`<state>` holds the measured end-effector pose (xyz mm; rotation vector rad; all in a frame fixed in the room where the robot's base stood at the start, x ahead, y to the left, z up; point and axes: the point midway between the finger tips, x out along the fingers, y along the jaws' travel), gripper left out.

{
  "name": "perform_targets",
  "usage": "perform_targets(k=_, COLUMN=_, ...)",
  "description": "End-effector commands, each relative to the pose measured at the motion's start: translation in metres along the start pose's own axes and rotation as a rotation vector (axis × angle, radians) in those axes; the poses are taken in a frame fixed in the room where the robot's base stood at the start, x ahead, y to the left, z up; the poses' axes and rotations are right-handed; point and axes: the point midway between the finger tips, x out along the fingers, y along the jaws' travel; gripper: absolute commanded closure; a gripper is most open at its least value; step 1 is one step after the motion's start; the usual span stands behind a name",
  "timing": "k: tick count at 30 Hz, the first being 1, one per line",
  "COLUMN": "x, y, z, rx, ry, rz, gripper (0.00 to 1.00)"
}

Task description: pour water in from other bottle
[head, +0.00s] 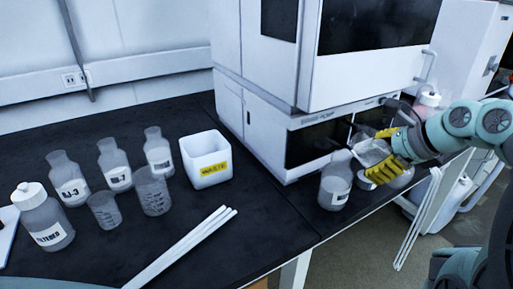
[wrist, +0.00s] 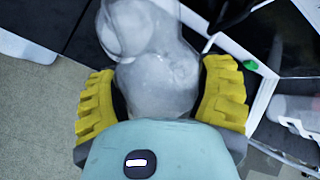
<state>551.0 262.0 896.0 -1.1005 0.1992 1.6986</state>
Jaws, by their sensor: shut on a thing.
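My gripper (head: 394,145) has yellow ridged fingers and is shut on a clear bottle (head: 370,151). The bottle is tilted, its mouth end toward the left. A second clear bottle (head: 335,186) with a white label stands upright on the black bench just below and left of the held one. In the wrist view, the held bottle (wrist: 158,70) sits between the two yellow fingers of my gripper (wrist: 163,95). A round opening shows at its upper left. I cannot tell whether liquid is flowing or how much water either bottle holds.
A white instrument stack (head: 345,90) stands close behind the bottles. A white WASTE bin (head: 206,171), labelled bottles (head: 68,180), beakers (head: 153,191) and a capped FILTERED bottle (head: 43,217) stand at left. White rods (head: 185,250) lie at the front. The bench's right edge is near.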

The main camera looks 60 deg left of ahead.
Motion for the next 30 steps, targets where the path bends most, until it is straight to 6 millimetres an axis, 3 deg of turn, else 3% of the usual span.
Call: perform_targets(k=30, x=-0.0019, y=-0.0016, z=0.0025, rx=-0.080, ry=0.155, rz=0.000, gripper=0.73)
